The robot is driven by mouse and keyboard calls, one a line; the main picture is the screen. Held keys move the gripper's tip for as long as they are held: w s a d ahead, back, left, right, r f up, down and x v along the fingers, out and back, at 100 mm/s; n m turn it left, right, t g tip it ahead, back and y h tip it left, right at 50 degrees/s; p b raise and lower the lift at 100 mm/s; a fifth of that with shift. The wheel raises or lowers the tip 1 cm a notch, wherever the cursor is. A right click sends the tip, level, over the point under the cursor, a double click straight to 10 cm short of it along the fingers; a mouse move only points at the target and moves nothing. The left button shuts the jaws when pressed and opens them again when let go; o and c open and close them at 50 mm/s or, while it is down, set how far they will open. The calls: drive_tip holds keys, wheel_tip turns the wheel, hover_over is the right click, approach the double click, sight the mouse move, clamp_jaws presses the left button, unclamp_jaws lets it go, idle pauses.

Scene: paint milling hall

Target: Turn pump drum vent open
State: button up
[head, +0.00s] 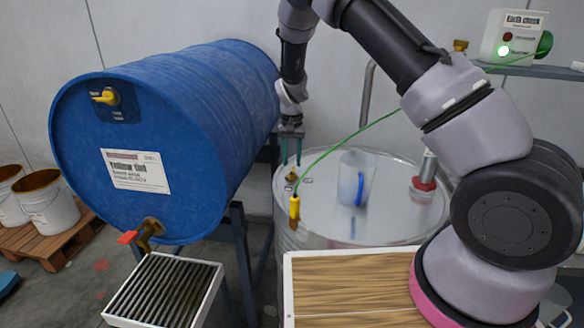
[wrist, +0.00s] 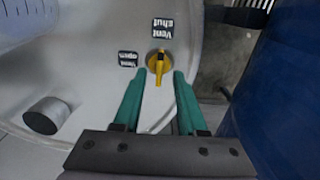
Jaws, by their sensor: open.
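The pump drum (head: 335,228) is a pale metal drum with a round lid, right of the blue drum. Its vent (wrist: 158,64) has a yellow handle on a round brass base, near the lid's rim. The handle lies lengthwise in the wrist view, in line with the "Vent shut" label (wrist: 163,28). The "Vent open" label (wrist: 128,58) is to its left. My gripper (wrist: 159,76) is open, with green fingers on either side of the handle's near end in the picture. In the head view my gripper (head: 292,162) points down just above the vent (head: 292,175). Contact cannot be told.
A blue drum (head: 190,110) lies close on the left, with its own yellow knob (head: 105,97). A yellow clamp (head: 294,207) on a green wire sits at the pump drum's rim. A clear beaker (head: 352,178) stands on the lid. A wooden-topped surface (head: 345,285) is in front.

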sight(292, 171)
drive_tip(key=shift+f, duration=1.7)
clamp_jaws()
